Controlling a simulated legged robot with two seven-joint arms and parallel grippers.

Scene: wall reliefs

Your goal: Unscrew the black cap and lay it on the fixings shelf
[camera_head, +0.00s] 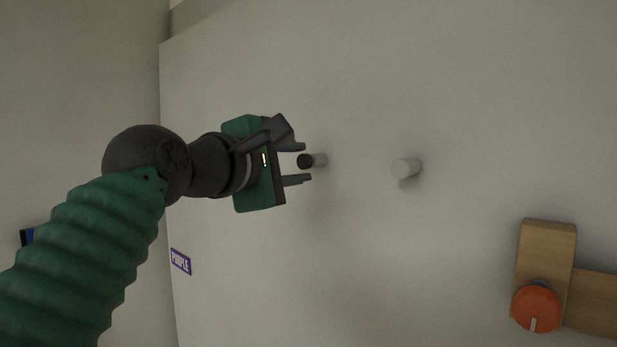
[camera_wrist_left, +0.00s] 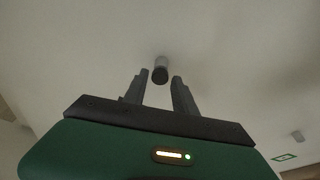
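The black cap (camera_head: 305,161) sits on the end of a short grey stub (camera_head: 320,159) that sticks out from the pale wall. My left gripper (camera_head: 305,164) is open, with one finger above the cap and one below it in the head view. In the left wrist view the cap (camera_wrist_left: 160,75) shows just beyond the gap between the open fingertips (camera_wrist_left: 160,78), with nothing held. Whether the fingers reach around the cap or stop short of it is hard to tell. The fixings shelf cannot be made out. My right gripper is not in view.
A wooden bracket (camera_head: 546,252) with an orange knob (camera_head: 536,308) is at the lower right. The wall between is clear.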

